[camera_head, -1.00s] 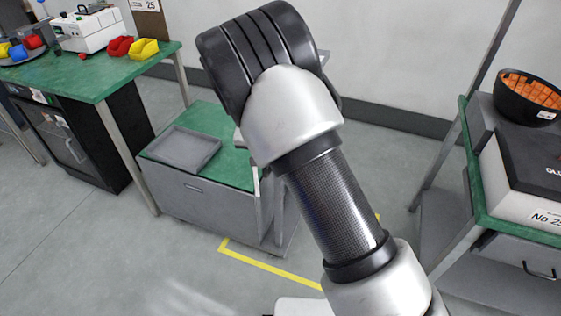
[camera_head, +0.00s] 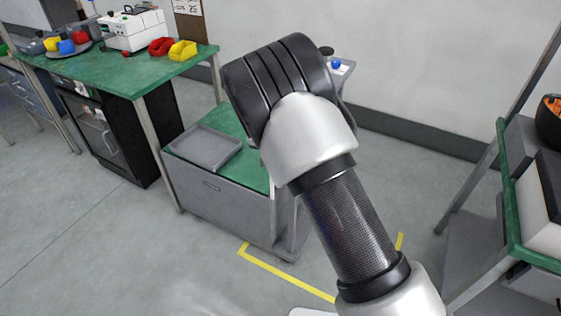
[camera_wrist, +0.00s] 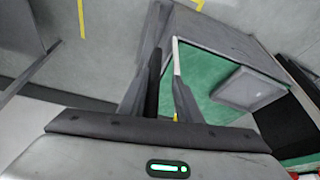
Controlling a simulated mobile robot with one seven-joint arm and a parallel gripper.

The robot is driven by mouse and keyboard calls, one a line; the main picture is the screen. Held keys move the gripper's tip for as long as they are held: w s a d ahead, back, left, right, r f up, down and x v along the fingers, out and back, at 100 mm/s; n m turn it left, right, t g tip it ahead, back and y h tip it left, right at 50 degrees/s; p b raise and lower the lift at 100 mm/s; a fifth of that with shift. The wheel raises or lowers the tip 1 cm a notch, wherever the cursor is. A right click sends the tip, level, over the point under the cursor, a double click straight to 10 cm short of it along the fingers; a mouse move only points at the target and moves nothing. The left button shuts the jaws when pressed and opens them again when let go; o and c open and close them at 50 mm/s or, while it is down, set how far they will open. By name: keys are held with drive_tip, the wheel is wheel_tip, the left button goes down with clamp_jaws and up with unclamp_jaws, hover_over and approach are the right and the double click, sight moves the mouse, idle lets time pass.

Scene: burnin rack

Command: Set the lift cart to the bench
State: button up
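The lift cart (camera_head: 215,202) is a grey box-shaped cart with a green top and a shallow grey tray (camera_head: 205,148) on it. It stands beside the green-topped bench (camera_head: 130,78), close to the bench's right front leg. The cart's green top also shows in the wrist view (camera_wrist: 212,104), right of the fingers. My gripper (camera_wrist: 166,72) is by the cart's near-side edge, with its fingers apart and a pale bar close to the right finger. Whether it touches the bar is unclear. My arm hides the gripper and the cart's right end in the head view.
Yellow floor tape (camera_head: 285,276) runs in front of the cart. Another green-topped table (camera_head: 508,200) stands at the right. Floor at lower left is clear.

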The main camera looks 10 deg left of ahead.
drive_tip(key=shift+d, duration=0.2)
drive_tip(key=shift+r, duration=0.15)
drive_tip(key=p+v, duration=0.2)
drive_tip(key=v, duration=1.5)
drive_tip(key=shift+a+r, duration=0.1)
